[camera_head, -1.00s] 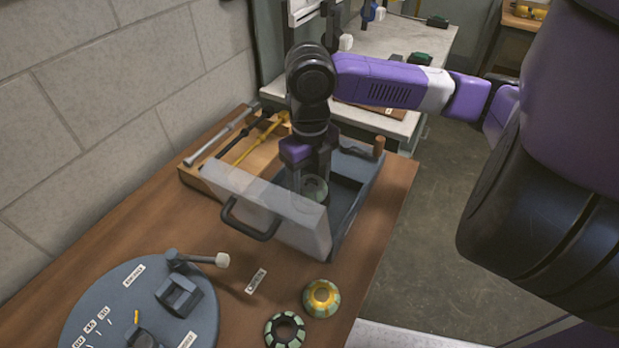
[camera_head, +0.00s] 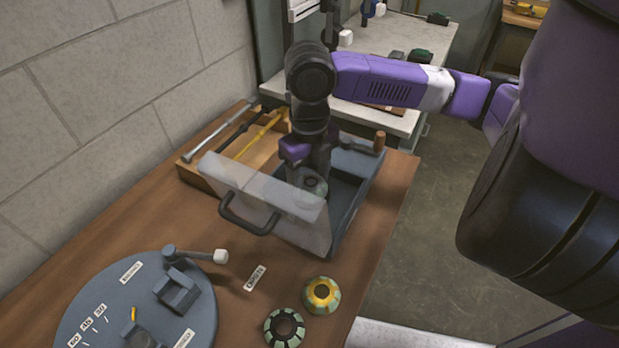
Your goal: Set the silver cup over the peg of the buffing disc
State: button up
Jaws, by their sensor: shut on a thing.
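My gripper (camera_head: 311,176) points down into a grey box with a raised pale, see-through front panel. It is shut on a round silvery piece, which looks like the silver cup (camera_head: 314,187); the panel's edge and the gripper partly cover it. I cannot tell whether the cup touches the box floor. A large blue-grey disc (camera_head: 95,290) with white labels lies at the lower left, cut by the frame edge. It carries a block, a lever with a white knob and a small yellow upright piece (camera_head: 134,314). I cannot tell which part is the buffing disc's peg.
The grey box (camera_head: 357,163) has a black handle (camera_head: 247,218) on its front panel. A gold-and-green cup (camera_head: 321,295) and a black-and-green cup (camera_head: 284,327) stand at the table's front right. A wooden tray (camera_head: 196,172) with rods lies behind, near the wall. Bare wood lies around the label.

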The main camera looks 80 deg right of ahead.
jog(key=shift+f+b, duration=0.3)
jog(key=shift+b, duration=0.05)
dwell(0.4)
jog(key=o, duration=1.5)
jog(key=shift+c, duration=0.2)
notch_tip(320, 180, up, 8)
jog(key=shift+f, duration=0.1)
